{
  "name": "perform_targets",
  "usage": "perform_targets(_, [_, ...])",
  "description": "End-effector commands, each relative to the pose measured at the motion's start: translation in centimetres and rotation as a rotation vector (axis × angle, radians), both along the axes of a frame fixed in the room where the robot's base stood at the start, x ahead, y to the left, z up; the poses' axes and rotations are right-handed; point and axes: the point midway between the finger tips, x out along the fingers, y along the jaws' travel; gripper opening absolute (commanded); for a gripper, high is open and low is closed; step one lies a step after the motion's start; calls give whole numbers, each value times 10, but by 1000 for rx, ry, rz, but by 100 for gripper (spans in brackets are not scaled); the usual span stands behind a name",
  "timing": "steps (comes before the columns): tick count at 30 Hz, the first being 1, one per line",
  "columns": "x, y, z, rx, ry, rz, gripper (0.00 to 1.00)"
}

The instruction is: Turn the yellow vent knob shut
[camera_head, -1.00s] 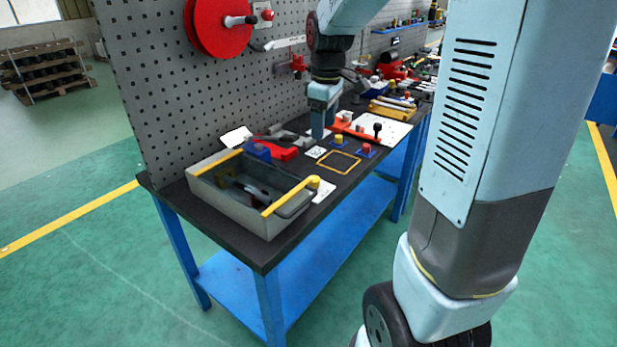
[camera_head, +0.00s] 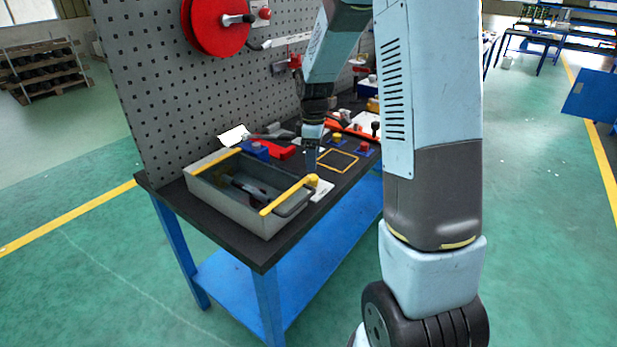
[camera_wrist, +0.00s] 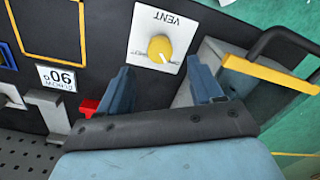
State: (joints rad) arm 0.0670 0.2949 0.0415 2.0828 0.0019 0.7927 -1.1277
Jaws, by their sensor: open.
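The yellow vent knob (camera_wrist: 160,48) sits on a white plate marked VENT (camera_wrist: 139,45) in the wrist view. In the head view the knob (camera_head: 312,180) stands on the bench top just right of the grey tray. My gripper (camera_wrist: 166,83) is open and empty, its two blue fingers apart on either side of the knob's line. The knob shows ahead of the fingertips, not between them. In the head view my gripper (camera_head: 311,171) points down close behind the knob. Whether a finger touches it cannot be told.
A grey tray (camera_head: 230,203) with yellow-edged rim and black handle stands beside the vent plate. A red block (camera_head: 283,152), a yellow square outline (camera_head: 338,161) and red and yellow buttons lie further along the bench. A pegboard (camera_head: 150,80) rises behind.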

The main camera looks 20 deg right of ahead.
Motion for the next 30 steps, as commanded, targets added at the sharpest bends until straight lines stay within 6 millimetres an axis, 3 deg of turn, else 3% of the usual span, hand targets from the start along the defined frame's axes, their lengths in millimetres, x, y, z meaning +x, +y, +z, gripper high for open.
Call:
perform_targets(6, [-2,1,-38,1,3,1,65])
perform_targets(12, [-2,2,-61,0,2,1,65])
perform_targets(25, [-2,2,-69,0,0,1,65])
perform_targets(30, [-2,2,-69,0,0,1,51])
